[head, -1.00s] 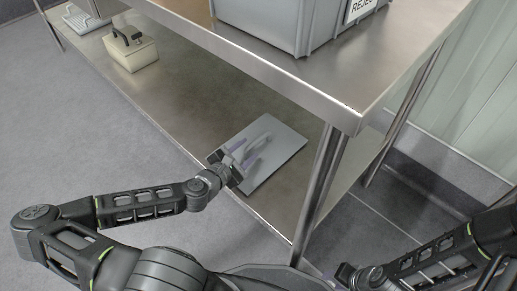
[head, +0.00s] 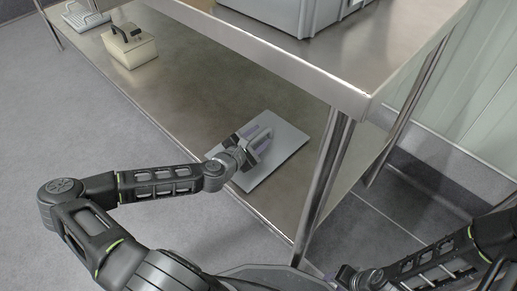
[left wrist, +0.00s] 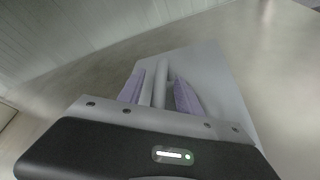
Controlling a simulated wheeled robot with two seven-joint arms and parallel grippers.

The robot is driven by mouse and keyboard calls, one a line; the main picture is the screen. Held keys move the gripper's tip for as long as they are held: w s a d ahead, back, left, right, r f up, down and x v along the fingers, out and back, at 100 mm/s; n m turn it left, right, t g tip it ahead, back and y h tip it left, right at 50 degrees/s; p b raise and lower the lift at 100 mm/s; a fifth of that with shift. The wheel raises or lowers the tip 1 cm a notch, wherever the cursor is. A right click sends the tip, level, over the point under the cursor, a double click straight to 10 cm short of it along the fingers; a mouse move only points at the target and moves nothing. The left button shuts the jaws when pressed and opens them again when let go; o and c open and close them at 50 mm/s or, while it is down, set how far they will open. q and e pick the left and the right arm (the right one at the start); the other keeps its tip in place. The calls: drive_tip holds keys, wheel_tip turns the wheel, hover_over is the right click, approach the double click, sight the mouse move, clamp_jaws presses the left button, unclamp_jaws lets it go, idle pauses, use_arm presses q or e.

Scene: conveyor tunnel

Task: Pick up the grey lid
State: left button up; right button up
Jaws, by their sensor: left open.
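The grey lid (head: 286,152) lies flat on the lower steel shelf in the head view. My left gripper (head: 261,138) is over it, with its fingers reaching across the lid's middle. In the left wrist view the lid (left wrist: 208,72) has a raised bar handle (left wrist: 160,84), which lies between the two purple finger pads of the open left gripper (left wrist: 159,88). Whether a pad touches the handle I cannot tell. My right gripper (head: 346,275) is at the bottom of the head view, away from the lid, and its jaws are not clear.
The upper steel shelf (head: 340,85) overhangs behind the lid and carries a grey bin (head: 285,12). A table leg (head: 325,180) stands right of the lid. A cream box (head: 132,50) with a black handle and a tray (head: 85,18) stand farther left on the lower shelf (head: 190,85).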

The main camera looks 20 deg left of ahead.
use_arm(q)
drive_tip(key=shift+c, duration=0.3)
clamp_jaws()
idle(0.5)
idle(0.3)
